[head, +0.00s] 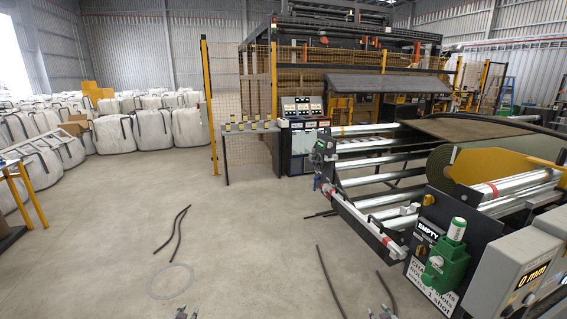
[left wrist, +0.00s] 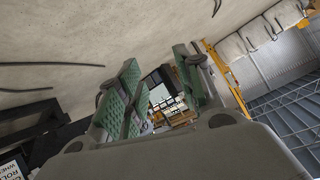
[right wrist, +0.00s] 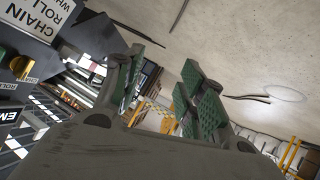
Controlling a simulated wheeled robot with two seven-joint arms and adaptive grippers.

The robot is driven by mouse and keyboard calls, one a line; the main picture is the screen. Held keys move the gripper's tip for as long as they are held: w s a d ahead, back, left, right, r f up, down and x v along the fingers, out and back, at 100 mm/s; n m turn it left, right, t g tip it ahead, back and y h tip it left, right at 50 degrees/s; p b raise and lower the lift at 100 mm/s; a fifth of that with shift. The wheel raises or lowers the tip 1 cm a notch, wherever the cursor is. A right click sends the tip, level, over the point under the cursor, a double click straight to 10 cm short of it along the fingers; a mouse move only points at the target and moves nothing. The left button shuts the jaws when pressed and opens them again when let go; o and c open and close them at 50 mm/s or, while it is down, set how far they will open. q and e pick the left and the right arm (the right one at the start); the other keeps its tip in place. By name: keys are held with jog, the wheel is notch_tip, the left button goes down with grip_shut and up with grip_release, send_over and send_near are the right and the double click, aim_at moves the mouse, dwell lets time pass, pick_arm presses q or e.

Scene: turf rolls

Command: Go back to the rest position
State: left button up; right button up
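My left gripper (head: 187,313) shows only as fingertips at the bottom edge of the head view, left of centre. In the left wrist view its two green-padded fingers (left wrist: 158,82) stand apart with nothing between them. My right gripper (head: 382,312) also shows only as fingertips at the bottom edge, right of centre. In the right wrist view its green-padded fingers (right wrist: 160,85) are apart and empty. Both grippers appear clear of the floor and the machine. Most of both arms is hidden below the head view.
A roller machine (head: 370,185) with a turf roll (head: 440,168) stands on the right. Its panel holds a green device (head: 443,264), near my right gripper's side. Dark strips and a pale ring (head: 170,282) lie on the floor.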

pick_arm(q)
jog(key=s+d+f+g, duration=0.2)
jog(key=s+f+g, duration=0.3)
jog(key=s+f, duration=1.9)
pick_arm(e)
jog(key=s+a+f+g, duration=0.2)
jog(key=s+f+g, duration=0.3)
jog(key=s+f, duration=1.9)
pick_arm(q)
jog(key=s+d+f+g, duration=0.1)
jog(key=s+f, duration=0.2)
jog(key=s, duration=0.8)
jog(key=s+d+f+g, duration=0.1)
jog(key=s+f+g, duration=0.1)
jog(key=s, duration=1)
jog(key=s+d+f+g, duration=0.1)
jog(key=s+f, duration=0.4)
jog(key=s, duration=0.7)
jog(key=shift+g, duration=0.6)
pick_arm(e)
jog(key=s+a+f+g, duration=0.1)
jog(key=s+f, duration=0.2)
jog(key=s, duration=0.8)
jog(key=s+a+f+g, duration=0.1)
jog(key=s+f+g, duration=0.1)
jog(key=s, duration=1)
jog(key=s+a+f+g, duration=0.1)
jog(key=s+f, duration=0.4)
jog(key=s, duration=0.7)
jog(key=shift+g, duration=0.6)
